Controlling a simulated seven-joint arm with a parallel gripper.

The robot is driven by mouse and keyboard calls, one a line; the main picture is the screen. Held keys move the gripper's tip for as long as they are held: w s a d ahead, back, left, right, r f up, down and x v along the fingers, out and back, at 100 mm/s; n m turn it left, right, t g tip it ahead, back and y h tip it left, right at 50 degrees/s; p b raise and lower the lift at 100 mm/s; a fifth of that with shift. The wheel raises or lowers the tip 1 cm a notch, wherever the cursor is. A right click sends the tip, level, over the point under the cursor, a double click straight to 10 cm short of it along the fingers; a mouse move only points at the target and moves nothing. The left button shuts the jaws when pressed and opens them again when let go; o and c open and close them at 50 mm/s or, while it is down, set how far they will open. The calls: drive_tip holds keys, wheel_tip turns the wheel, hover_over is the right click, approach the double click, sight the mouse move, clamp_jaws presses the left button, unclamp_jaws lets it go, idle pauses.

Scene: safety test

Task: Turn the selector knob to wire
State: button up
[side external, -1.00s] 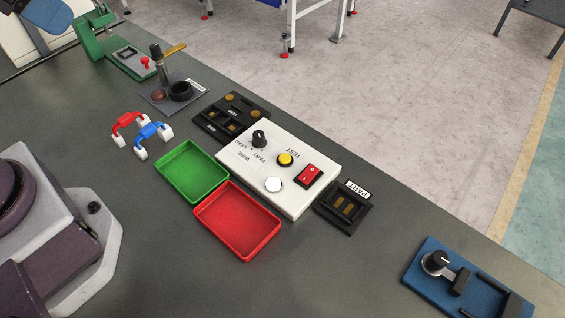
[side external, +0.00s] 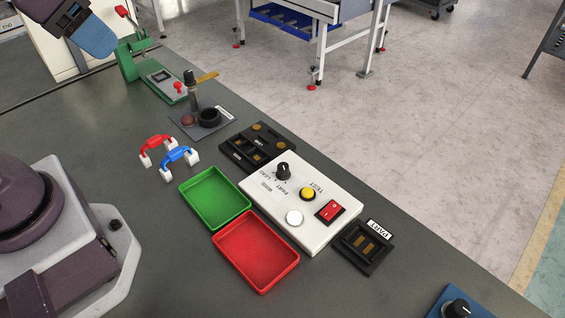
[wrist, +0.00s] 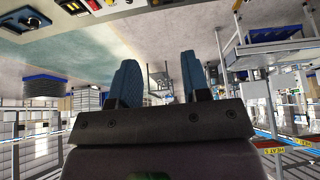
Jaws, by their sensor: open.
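The selector knob (side external: 283,171) is black and round and stands on the white control box (side external: 330,228) in the side external view. Printed labels lie beside it, small and upside down; I cannot tell which one its pointer faces. The box also carries a yellow button (side external: 308,194), a white button (side external: 294,217) and a red rocker switch (side external: 330,211). My gripper (wrist: 158,60) shows two blue fingers set apart with nothing between them. In the side external view its blue end is at the upper left, far from the knob.
A green tray (side external: 247,207) and a red tray (side external: 294,260) lie before the box. Black fixtures stand at both ends. Red (side external: 155,141) and blue (side external: 178,152) handles, a post stand (side external: 222,121) and a green press (side external: 126,68) are to the left. A blue fixture (side external: 435,309) is lower right.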

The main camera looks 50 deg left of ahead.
drive_tip(key=shift+o, duration=0.5)
drive_tip(key=shift+d, duration=0.1)
drive_tip(key=n+g, duration=0.6)
drive_tip(key=n, duration=0.9)
approach(283, 166)
wheel_tip(283, 166, down, 9)
drive_tip(key=shift+s+f, duration=0.1)
drive_tip(key=shift+f, duration=0.1)
drive_tip(key=c, duration=0.9)
